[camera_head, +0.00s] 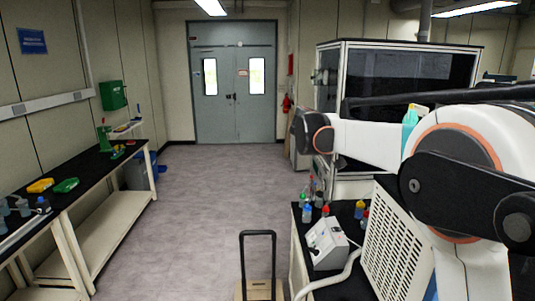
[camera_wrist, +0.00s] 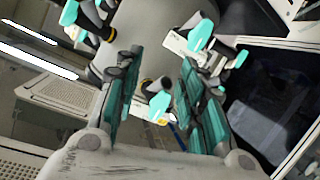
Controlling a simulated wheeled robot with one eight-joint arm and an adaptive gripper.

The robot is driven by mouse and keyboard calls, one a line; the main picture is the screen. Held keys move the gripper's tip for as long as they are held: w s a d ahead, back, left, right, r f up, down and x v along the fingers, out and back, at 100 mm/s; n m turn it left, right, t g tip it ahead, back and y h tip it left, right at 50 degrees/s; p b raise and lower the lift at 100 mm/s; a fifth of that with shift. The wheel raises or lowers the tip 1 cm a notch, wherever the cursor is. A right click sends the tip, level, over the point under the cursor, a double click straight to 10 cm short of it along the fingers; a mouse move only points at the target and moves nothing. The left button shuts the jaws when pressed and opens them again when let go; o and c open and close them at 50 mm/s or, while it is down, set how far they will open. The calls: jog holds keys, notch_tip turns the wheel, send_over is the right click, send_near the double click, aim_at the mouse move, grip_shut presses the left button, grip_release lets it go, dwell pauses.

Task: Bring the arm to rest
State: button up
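My arm (camera_head: 455,150) fills the right side of the head view, with an elbow bent at the left end of the reach. My gripper does not show clearly there. In the wrist view my gripper (camera_wrist: 162,60) has two teal-padded fingers standing apart, and I see nothing held between them. Beyond the fingers is a grey rounded body (camera_wrist: 150,20) with several teal-and-white valve-like fittings (camera_wrist: 200,38) around it. Whether any finger touches a fitting I cannot tell.
A glass-fronted cabinet (camera_head: 400,75) stands behind my arm. A black bench at lower right holds small bottles (camera_head: 307,212) and a white device (camera_head: 327,243). A cart handle (camera_head: 257,236) stands in front. A long bench (camera_head: 85,180) lines the left. The middle floor (camera_head: 205,190) is clear.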

jog(key=s+a+f+n+t+y+b, duration=0.1)
jog(key=s+a+f+n+y+b, duration=0.3)
jog(key=s+f, duration=0.8)
jog(key=s+a+f+n+t+y+b, duration=0.2)
jog(key=s+a+f+n+y+b, duration=0.2)
jog(key=s+f+b, duration=0.5)
jog(key=s+a+f+n+t+y+b, duration=0.2)
jog(key=s+a+f+n+y+b, duration=0.2)
jog(key=s+f, duration=1.1)
notch_tip(320, 180, down, 6)
jog(key=a+y+b, duration=0.1)
jog(key=y+b, duration=0.1)
jog(key=b, duration=0.1)
jog(key=shift+s+a+r+n, duration=0.2)
jog(key=shift+s+a+n, duration=0.05)
jog(key=shift+s+n, duration=0.15)
jog(key=shift+d, duration=0.15)
